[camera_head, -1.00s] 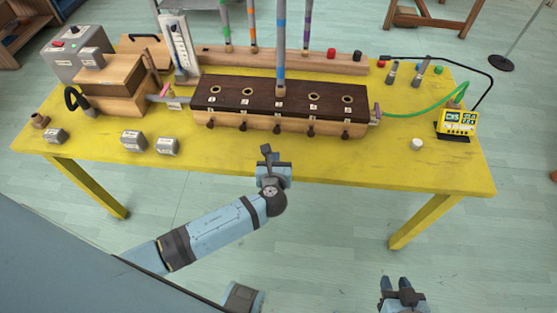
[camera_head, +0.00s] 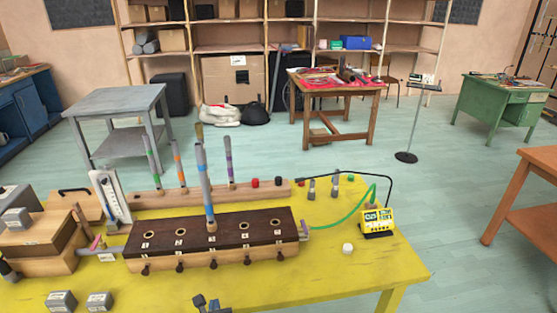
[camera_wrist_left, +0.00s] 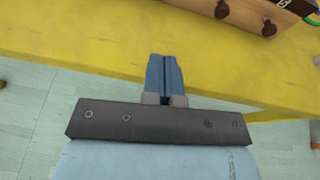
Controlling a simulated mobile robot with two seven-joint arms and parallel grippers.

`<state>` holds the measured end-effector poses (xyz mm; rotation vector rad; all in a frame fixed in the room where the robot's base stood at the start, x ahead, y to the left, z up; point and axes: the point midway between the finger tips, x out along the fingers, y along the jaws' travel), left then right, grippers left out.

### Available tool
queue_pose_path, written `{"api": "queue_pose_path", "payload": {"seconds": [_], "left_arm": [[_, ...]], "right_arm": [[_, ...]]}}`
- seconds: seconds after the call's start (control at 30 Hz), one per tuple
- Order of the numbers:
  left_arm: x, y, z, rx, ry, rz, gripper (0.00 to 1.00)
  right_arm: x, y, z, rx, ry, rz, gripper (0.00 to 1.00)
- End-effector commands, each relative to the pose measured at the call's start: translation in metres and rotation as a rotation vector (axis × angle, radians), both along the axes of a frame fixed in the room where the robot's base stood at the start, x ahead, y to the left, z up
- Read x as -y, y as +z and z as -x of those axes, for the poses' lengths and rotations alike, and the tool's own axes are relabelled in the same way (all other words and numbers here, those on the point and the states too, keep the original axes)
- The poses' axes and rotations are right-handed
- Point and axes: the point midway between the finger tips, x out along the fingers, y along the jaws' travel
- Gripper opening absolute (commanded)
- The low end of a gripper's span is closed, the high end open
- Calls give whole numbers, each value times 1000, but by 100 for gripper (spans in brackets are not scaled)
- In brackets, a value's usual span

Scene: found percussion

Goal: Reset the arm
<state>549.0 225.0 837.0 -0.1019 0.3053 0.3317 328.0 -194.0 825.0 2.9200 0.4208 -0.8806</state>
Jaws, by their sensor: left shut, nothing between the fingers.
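My left gripper (camera_head: 207,302) shows only in part at the bottom edge of the head view, in front of the yellow table's wooden box. In the left wrist view my left gripper (camera_wrist_left: 164,60) has its two blue fingers pressed together with nothing between them. It points toward the edge of the yellow table (camera_wrist_left: 90,35), apart from the box (camera_wrist_left: 245,12). Most of the left arm is hidden below the head view. My right gripper is out of view.
The dark-topped box (camera_head: 160,238) has several holes; a striped tube (camera_head: 204,180) stands in the middle one. More tubes stand in a wooden rack (camera_head: 270,190) behind. A yellow meter (camera_head: 378,222) and white knob (camera_head: 347,248) are at right. The table's front right is clear.

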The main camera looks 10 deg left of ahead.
Motion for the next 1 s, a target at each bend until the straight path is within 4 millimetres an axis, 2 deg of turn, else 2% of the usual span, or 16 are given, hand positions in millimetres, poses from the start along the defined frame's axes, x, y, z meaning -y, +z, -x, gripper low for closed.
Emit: {"api": "queue_pose_path", "payload": {"seconds": [0.07,0.13,0.27,0.4,0.5,0.6,0.7,0.77,1.0], "left_arm": [[5,-5,16,-16,23,149,0],[12,-11,38,-35,72,381,0],[29,-16,95,-69,266,989,0],[38,-2,153,-66,579,1654,0],[38,15,184,-37,809,2045,0],[34,31,205,2,994,2329,0],[30,42,216,34,1114,2505,0],[29,45,220,46,1158,2562,0],[27,46,221,53,1181,2599,0]], "right_arm": [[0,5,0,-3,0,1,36],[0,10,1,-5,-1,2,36],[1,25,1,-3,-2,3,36],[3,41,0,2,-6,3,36],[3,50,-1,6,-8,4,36],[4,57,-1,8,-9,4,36],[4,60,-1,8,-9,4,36],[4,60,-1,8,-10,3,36],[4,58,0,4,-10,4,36]]}}
